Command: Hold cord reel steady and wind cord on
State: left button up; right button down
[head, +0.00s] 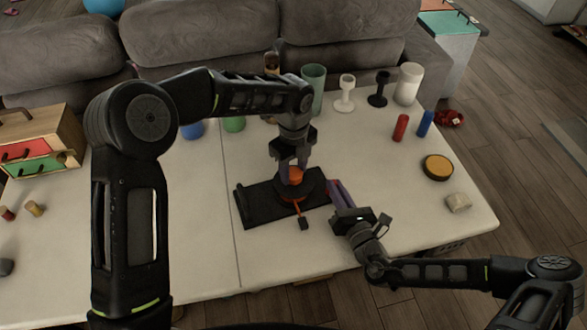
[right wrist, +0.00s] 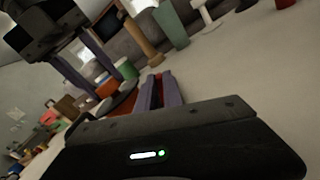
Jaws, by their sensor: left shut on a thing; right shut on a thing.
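The cord reel (head: 314,184) is a dark disc on a flat black base (head: 258,206) on the white table. An orange knob (head: 296,176) stands at its middle, and a thin orange strip (head: 300,209) runs toward the front to a small dark block (head: 304,224). My left gripper (head: 293,166) comes down from above and is shut on the orange knob; the knob also shows in the right wrist view (right wrist: 107,88). My right gripper (head: 332,186) is at the reel's right side, shut on a red piece (right wrist: 155,88), mostly hidden between its fingers.
Behind stand a green cup (head: 313,88), white and black stemmed pieces and a white cylinder (head: 408,84). A wooden drawer box (head: 42,140) sits at left.

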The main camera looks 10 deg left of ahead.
pick_arm(q)
jog(key=m, duration=0.4)
jog(key=shift+m, duration=0.4)
jog(key=m, duration=0.5)
jog(key=o, duration=1.4)
jog(key=shift+c, duration=0.2)
jog(key=shift+r, duration=0.1)
notch_tip(320, 180, up, 12)
